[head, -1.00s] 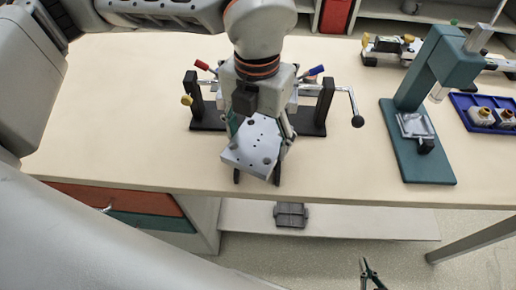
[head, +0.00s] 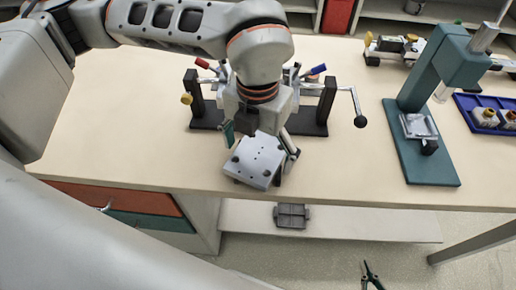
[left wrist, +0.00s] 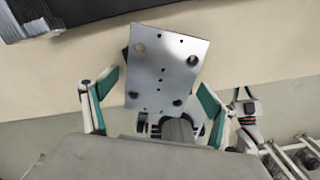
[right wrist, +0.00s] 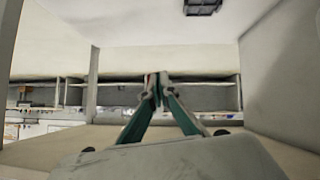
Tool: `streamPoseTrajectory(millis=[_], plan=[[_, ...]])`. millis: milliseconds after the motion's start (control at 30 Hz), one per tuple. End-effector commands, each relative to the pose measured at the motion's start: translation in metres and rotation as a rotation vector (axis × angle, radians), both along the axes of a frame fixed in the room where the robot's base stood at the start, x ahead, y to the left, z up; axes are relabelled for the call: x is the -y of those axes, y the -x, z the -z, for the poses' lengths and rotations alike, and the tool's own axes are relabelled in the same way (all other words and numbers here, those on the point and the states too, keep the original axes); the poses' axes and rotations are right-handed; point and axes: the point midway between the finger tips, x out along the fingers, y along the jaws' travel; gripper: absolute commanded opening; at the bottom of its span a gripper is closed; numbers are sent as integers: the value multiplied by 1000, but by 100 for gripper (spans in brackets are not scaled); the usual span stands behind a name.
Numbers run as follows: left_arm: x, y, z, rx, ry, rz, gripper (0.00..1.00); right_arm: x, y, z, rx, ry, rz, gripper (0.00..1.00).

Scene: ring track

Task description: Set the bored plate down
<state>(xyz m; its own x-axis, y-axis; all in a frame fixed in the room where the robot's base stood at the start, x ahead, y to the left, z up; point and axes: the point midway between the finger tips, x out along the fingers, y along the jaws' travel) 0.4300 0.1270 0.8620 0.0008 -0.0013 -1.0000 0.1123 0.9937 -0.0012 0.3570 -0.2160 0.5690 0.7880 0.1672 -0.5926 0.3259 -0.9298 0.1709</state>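The bored plate (head: 256,161) is pale grey metal with several holes. It is near the table's front edge, under my left wrist, and also shows face-on in the left wrist view (left wrist: 165,72).
A black fixture (head: 325,105) with crank handles stands behind the plate. A teal press (head: 418,160) is to the right, beside a blue tray (head: 480,120). The pale tabletop (head: 120,130) is clear on the left. A lower shelf (head: 350,222) lies below the front edge.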

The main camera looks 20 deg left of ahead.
Motion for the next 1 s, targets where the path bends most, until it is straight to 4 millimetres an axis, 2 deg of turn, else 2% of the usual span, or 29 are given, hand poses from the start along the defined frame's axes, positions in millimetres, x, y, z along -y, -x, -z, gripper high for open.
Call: streamPoseTrajectory(millis=[233, 367, 800, 1000], plan=[[0, 0, -1, 0, 0, 0, 86, 0, 0, -1, 2, -1, 0, 0], [0, -1, -10, 3, 1, 0, 86, 0, -2, -4, 6, -1, 0, 0], [0, -1, -95, 6, 1, -1, 86, -1, -4, -13, 14, -9, 4, 0], [0, -1, -118, 3, 0, 0, 86, -2, -1, -10, 3, -12, 5, 0]])
